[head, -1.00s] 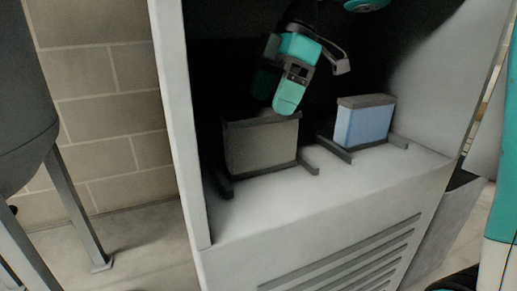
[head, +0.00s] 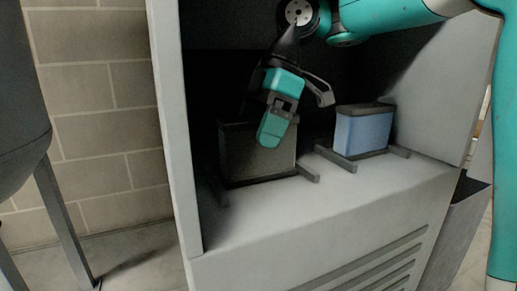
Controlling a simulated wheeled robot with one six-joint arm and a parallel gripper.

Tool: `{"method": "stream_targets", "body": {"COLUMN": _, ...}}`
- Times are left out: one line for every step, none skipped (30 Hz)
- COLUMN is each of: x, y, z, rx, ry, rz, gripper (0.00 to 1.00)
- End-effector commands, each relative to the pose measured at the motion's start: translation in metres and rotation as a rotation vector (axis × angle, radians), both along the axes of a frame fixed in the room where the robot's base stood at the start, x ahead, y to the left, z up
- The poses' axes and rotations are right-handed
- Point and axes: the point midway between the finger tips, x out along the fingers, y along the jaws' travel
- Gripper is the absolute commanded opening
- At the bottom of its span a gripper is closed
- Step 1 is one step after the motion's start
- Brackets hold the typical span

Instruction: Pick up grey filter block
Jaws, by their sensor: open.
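The grey filter block (head: 252,162) stands upright between dark rails on the left of the cabinet's shelf, with a dark strip along its top. My gripper (head: 272,128) reaches down from above, with one teal finger in front of the block's upper right face. The other finger is mostly hidden in the dark behind it. The jaws are open, and the block has not left the shelf. I cannot tell whether the finger touches the block.
A light blue block (head: 364,131) with a dark top stands between rails to the right. The cabinet's left wall (head: 172,130) and right wall (head: 440,105) bound the space. The shelf's front (head: 310,205) is bare. A dark tank (head: 20,105) on legs stands outside at left.

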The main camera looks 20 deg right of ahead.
Motion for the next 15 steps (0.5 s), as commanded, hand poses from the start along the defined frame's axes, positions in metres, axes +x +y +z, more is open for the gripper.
{"method": "stream_targets", "body": {"x": -0.0001, "y": 0.0000, "z": -0.0014, "rx": 0.000, "ry": 0.000, "rz": 0.000, "gripper": 0.81}}
{"method": "stream_targets", "body": {"x": -0.0001, "y": 0.0001, "z": -0.0019, "rx": 0.000, "ry": 0.000, "rz": 0.000, "gripper": 0.81}}
{"method": "stream_targets", "body": {"x": -0.0001, "y": 0.0001, "z": -0.0023, "rx": 0.000, "ry": 0.000, "rz": 0.000, "gripper": 0.81}}
{"method": "stream_targets", "body": {"x": -0.0001, "y": 0.0001, "z": -0.0027, "rx": 0.000, "ry": 0.000, "rz": 0.000, "gripper": 0.81}}
{"method": "stream_targets", "body": {"x": -0.0001, "y": 0.0001, "z": -0.0029, "rx": 0.000, "ry": 0.000, "rz": 0.000, "gripper": 0.81}}
{"method": "stream_targets", "body": {"x": -0.0001, "y": 0.0001, "z": -0.0030, "rx": 0.000, "ry": 0.000, "rz": 0.000, "gripper": 0.81}}
{"method": "stream_targets", "body": {"x": -0.0001, "y": 0.0000, "z": -0.0029, "rx": 0.000, "ry": 0.000, "rz": 0.000, "gripper": 0.81}}
{"method": "stream_targets", "body": {"x": -0.0001, "y": 0.0000, "z": -0.0029, "rx": 0.000, "ry": 0.000, "rz": 0.000, "gripper": 0.81}}
{"method": "stream_targets", "body": {"x": -0.0001, "y": 0.0001, "z": -0.0028, "rx": 0.000, "ry": 0.000, "rz": 0.000, "gripper": 0.81}}
{"method": "stream_targets", "body": {"x": -0.0001, "y": 0.0001, "z": -0.0028, "rx": 0.000, "ry": 0.000, "rz": 0.000, "gripper": 0.81}}
{"method": "stream_targets", "body": {"x": -0.0001, "y": 0.0001, "z": -0.0028, "rx": 0.000, "ry": 0.000, "rz": 0.000, "gripper": 0.81}}
{"method": "stream_targets", "body": {"x": -0.0001, "y": 0.0001, "z": -0.0028, "rx": 0.000, "ry": 0.000, "rz": 0.000, "gripper": 0.81}}
{"method": "stream_targets", "body": {"x": -0.0001, "y": 0.0000, "z": -0.0027, "rx": 0.000, "ry": 0.000, "rz": 0.000, "gripper": 0.81}}
{"method": "stream_targets", "body": {"x": -0.0001, "y": 0.0000, "z": -0.0027, "rx": 0.000, "ry": 0.000, "rz": 0.000, "gripper": 0.74}}
{"method": "stream_targets", "body": {"x": -0.0001, "y": 0.0000, "z": -0.0027, "rx": 0.000, "ry": 0.000, "rz": 0.000, "gripper": 0.65}}
